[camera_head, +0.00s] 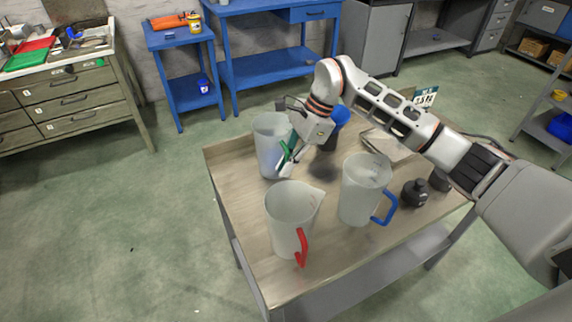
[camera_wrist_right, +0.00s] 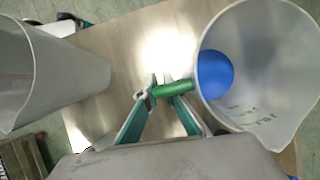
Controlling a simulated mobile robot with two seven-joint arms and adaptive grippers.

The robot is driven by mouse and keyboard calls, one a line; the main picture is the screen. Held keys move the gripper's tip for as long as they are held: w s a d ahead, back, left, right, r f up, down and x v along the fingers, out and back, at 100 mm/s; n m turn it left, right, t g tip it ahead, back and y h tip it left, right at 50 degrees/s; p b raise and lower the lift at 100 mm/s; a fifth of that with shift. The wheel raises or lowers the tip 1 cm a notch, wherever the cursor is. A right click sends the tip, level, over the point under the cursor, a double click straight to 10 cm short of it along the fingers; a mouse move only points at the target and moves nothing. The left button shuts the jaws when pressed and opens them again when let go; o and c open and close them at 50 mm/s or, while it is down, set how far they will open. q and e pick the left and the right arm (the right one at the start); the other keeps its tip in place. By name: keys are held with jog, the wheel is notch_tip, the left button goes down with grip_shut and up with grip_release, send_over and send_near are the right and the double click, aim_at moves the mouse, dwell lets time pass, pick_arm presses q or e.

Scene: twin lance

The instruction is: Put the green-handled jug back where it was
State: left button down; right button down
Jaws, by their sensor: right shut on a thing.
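The green-handled jug (camera_head: 268,140) is translucent and upright over the far left part of the table, in the head view. My right gripper (camera_head: 287,163) is at its right side, shut on the green handle. In the right wrist view the fingertips (camera_wrist_right: 165,90) close on the green handle (camera_wrist_right: 176,88), and the jug's wall and spout (camera_wrist_right: 272,75) are at the right. Whether its base touches the table cannot be told. My left gripper is not in view.
The wooden table (camera_head: 240,215) also holds a red-handled jug (camera_head: 288,215) at the front and a blue-handled jug (camera_head: 362,190) to its right. A blue round thing (camera_head: 341,114) is behind my right wrist.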

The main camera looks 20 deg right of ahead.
jog(key=c, duration=2.2)
grip_release()
jog(key=shift+f, duration=0.1)
jog(key=v, duration=1.2)
